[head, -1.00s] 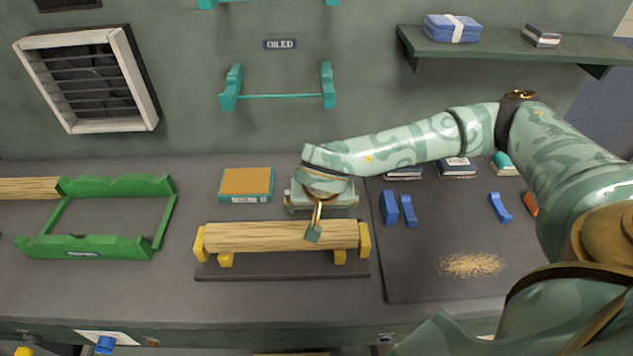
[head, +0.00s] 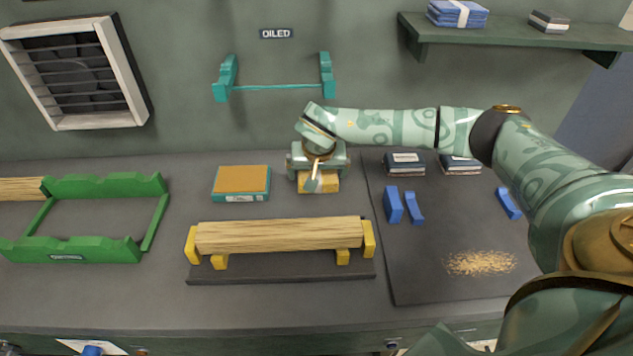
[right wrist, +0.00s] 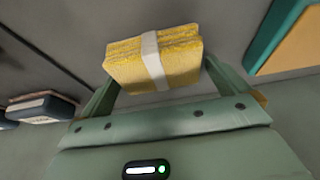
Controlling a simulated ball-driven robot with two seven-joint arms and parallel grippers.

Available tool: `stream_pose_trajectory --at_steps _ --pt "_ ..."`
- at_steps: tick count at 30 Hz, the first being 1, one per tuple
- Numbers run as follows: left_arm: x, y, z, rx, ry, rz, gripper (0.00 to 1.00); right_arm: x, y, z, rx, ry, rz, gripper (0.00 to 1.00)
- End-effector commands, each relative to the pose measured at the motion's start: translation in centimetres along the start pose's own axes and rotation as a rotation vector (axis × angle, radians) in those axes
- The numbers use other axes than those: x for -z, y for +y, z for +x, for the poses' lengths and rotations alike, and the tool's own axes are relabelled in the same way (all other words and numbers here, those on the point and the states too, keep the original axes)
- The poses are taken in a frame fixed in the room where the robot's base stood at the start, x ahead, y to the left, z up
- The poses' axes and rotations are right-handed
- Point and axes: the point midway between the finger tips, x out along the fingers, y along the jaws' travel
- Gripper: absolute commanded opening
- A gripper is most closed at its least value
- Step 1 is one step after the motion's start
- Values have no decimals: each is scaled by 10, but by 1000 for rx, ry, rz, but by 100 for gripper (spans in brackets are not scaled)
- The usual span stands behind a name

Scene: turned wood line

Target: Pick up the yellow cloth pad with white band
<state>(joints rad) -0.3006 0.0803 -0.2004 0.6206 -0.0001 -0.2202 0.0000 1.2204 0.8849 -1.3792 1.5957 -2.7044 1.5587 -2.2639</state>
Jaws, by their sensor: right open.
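The yellow cloth pad with white band (head: 328,183) lies on the bench behind the wooden spindle blank, partly hidden in the head view by my right gripper (head: 316,178). In the right wrist view the pad (right wrist: 184,60) shows its yellow layers and the white band across its middle. My right gripper (right wrist: 160,72) is open, with one finger near each side of the pad. I cannot tell whether either finger touches it. My left gripper is not in view.
A pale wood blank (head: 280,236) rests on yellow supports in front of the pad. An orange-topped teal block (head: 241,183) lies to its left. Blue blocks (head: 393,204) and shavings (head: 480,262) are on the dark mat at right. A green cradle (head: 80,250) stands at left.

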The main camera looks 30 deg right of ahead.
Motion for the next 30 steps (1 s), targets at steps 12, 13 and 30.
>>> stream_pose_trajectory --at_steps 12,13,30 --pt "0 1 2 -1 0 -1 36 0 0 5 0 0 0 64" --pt "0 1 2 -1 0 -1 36 0 0 5 0 0 0 63" --pt "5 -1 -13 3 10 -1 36 15 -1 -28 4 6 0 63"
